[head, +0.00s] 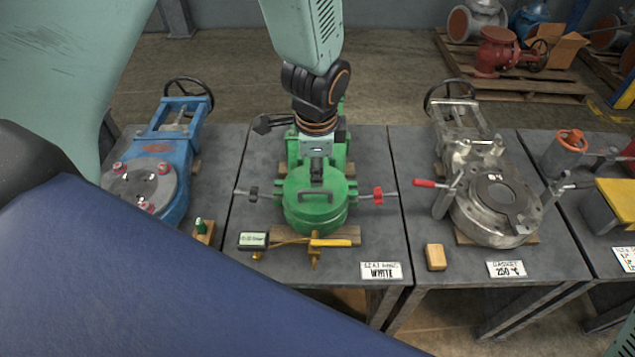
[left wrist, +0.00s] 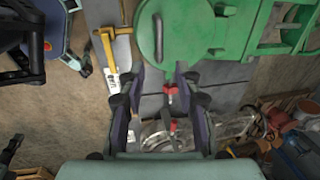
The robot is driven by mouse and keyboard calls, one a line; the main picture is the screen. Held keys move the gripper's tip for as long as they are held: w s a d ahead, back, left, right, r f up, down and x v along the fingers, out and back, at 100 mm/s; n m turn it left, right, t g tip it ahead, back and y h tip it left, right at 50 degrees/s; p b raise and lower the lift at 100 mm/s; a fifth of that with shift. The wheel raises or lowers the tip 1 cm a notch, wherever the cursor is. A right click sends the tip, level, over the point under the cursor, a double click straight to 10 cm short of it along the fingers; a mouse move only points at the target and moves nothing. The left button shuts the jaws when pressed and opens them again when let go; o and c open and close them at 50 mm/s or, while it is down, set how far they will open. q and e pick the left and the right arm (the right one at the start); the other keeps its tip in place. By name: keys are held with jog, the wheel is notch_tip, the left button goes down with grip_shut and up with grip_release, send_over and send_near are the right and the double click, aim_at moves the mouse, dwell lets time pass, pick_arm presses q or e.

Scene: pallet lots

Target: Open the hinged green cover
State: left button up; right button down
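The green cover (head: 304,213) is a round lid with a bar handle (head: 316,196) on top, lying flat and closed on the green valve body. Swing clamps stick out at its sides, one with a dark knob (head: 253,193) and one with a red knob (head: 378,196). My left gripper (head: 317,174) hangs above the cover's far part, pointing down. In the left wrist view its fingers (left wrist: 165,75) are apart and empty, with the cover (left wrist: 180,40) and handle (left wrist: 158,38) just past the tips. Whether it touches the cover cannot be told. My right gripper is out of view.
A blue valve (head: 178,150) stands left and a bare metal valve (head: 497,205) right, on separate grey benches. Pallets with valves stand behind.

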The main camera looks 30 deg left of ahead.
aim_at(316, 191)
pick_arm(q)
jog(key=f+b, duration=0.1)
jog(key=f, duration=0.1)
jog(key=f+b, duration=0.1)
jog(key=f, duration=0.1)
jog(key=w+f+b, duration=0.1)
jog(key=f, duration=0.1)
jog(key=shift+a+f, duration=0.2)
jog(key=shift+a, duration=0.15)
jog(key=shift+a+f+b, duration=0.1)
jog(key=shift+f+b, duration=0.5)
jog(key=shift+w, duration=0.15)
jog(key=shift+c, duration=0.4)
grip_shut()
